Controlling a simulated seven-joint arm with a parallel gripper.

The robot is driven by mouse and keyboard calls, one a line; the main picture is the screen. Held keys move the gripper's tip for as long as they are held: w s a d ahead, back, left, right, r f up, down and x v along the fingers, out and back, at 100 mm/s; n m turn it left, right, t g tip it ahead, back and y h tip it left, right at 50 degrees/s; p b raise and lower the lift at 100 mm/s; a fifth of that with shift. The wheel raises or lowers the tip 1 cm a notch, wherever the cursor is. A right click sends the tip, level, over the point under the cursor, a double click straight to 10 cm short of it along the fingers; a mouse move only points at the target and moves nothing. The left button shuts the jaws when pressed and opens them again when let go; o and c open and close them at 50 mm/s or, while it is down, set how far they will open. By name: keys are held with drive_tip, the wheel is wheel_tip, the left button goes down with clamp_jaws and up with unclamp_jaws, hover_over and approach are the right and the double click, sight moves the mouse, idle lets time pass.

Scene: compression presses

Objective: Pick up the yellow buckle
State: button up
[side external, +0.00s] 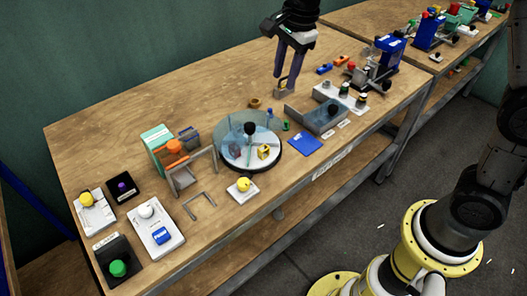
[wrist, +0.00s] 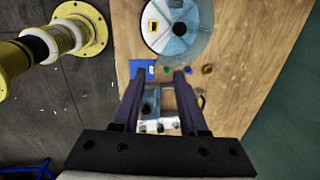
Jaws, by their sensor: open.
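A small yellow piece (side external: 264,151), which looks like the buckle, sits on the white round plate (side external: 235,158) with a dark rim, beside a clear curved shield (side external: 260,133). The wrist view shows a yellow piece (wrist: 153,26) on the plate near the top. My gripper (side external: 285,88) hangs above the table, behind and to the right of the plate, pointing down. Its fingers (wrist: 163,72) are apart with nothing held between them. The gripper is well clear of the yellow piece.
A blue flat pad (side external: 304,144) and a grey tray-like fixture (side external: 320,117) lie right of the plate. A grey frame (side external: 190,172) with an orange handle stands left. A yellow button (side external: 243,185) sits in front. The table's back left is clear.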

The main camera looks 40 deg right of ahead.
wheel_tip(320, 180, down, 6)
drive_tip(key=w+a+g, duration=0.1)
drive_tip(key=w+a, duration=0.1)
drive_tip(key=w, duration=0.1)
drive_tip(key=g, duration=0.1)
hover_over(267, 146)
drive_tip(key=shift+n, duration=0.3)
wheel_tip(267, 146, down, 12)
drive_tip(key=shift+s+a+r, duration=0.15)
drive_tip(key=shift+r, duration=0.05)
drive_tip(key=shift+w+f, duration=0.2)
drive_tip(key=shift+f, duration=2.95)
clamp_jaws()
